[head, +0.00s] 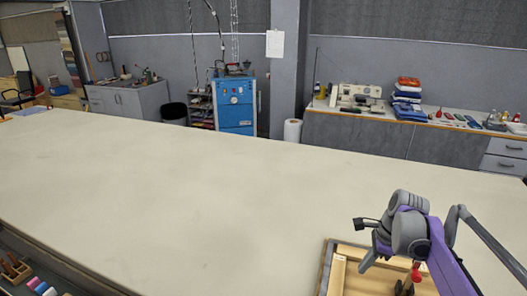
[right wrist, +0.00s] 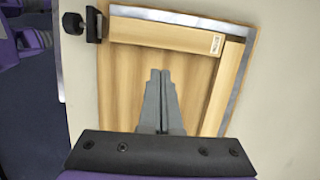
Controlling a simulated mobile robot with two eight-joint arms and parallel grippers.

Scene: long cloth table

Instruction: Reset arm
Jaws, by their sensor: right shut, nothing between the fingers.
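My right gripper (head: 366,264) is at the lower right of the head view, above the left part of a wooden frame or tray (head: 337,272). In the right wrist view its two grey fingers (right wrist: 160,75) are pressed together with nothing between them. They show over the wooden floor of the tray, whose light raised rim (right wrist: 165,33) runs behind and to the right. My arm hides much of the tray in the head view. My left gripper is not in view.
The long cream table (head: 180,190) is bare across its middle and left. A black knob (right wrist: 73,23) sits at the tray's corner. A red and dark object (head: 414,274) shows by the tray. Thread spools (head: 40,287) lie at lower left. A blue machine (head: 235,104) stands beyond.

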